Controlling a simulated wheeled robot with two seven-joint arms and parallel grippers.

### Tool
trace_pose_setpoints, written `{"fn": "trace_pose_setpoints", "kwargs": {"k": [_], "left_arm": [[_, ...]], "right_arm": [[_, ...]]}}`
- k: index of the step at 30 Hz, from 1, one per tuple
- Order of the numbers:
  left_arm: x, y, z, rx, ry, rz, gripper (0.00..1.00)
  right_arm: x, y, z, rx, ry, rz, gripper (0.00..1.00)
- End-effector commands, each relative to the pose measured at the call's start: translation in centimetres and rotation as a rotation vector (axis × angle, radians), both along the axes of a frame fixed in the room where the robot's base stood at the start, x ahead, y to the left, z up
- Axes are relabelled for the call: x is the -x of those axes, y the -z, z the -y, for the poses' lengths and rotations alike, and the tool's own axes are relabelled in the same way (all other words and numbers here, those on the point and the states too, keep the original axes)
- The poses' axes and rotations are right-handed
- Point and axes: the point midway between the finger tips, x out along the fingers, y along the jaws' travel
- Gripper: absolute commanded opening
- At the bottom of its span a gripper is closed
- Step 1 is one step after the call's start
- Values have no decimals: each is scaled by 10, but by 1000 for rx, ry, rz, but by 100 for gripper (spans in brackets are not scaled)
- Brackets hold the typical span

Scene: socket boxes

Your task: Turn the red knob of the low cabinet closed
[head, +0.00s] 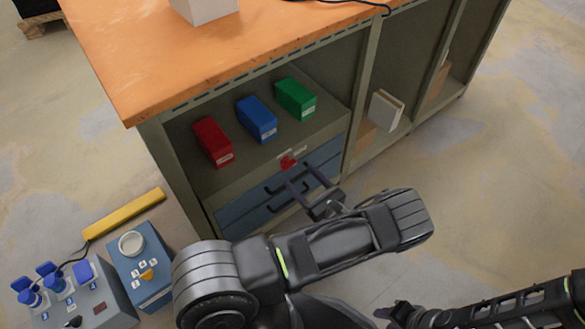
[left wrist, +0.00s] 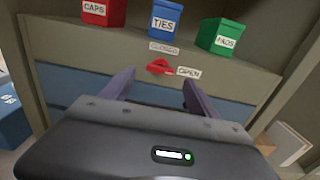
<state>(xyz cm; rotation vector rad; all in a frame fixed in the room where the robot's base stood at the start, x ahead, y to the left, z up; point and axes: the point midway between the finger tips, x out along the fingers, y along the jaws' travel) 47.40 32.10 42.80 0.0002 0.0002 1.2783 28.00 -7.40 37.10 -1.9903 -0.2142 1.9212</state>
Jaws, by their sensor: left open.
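The red knob (head: 288,160) sits on the strip above the blue drawers of the low cabinet (head: 357,140). In the left wrist view the knob (left wrist: 159,67) lies roughly sideways, with a CLOSED label (left wrist: 164,47) above it and an OPEN label (left wrist: 189,72) to its right. My left gripper (head: 298,174) is open and empty, its fingers pointing at the cabinet front. In the left wrist view its fingertips (left wrist: 158,80) stand on either side below the knob, apart from it. My right gripper (head: 400,315) is partly visible at the bottom; its jaws are unclear.
Red (head: 213,142), blue (head: 257,119) and green (head: 295,98) boxes stand on the shelf above the knob. Dark handles (head: 288,205) stick out from the drawers below. A blue button box (head: 140,265) and a grey box (head: 85,300) stand at lower left.

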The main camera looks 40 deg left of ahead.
Motion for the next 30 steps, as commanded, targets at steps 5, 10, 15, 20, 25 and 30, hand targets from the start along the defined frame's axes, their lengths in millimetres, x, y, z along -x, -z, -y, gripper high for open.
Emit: {"fn": "trace_pose_setpoints", "kwargs": {"k": [5,10,15,20,25,30], "left_arm": [[-8,0,-29,-1,-3,0,69],[-13,0,-46,0,-2,0,69],[-15,0,-50,0,0,0,69],[-15,0,-49,0,0,0,69],[-15,0,-49,0,0,0,55],[-15,0,-49,0,0,0,41]], "right_arm": [[0,2,0,0,0,0,36],[0,3,0,0,0,0,36],[0,3,0,0,0,0,36],[0,3,0,0,0,0,36],[0,3,0,0,0,0,36],[0,3,0,0,0,0,36]]}}
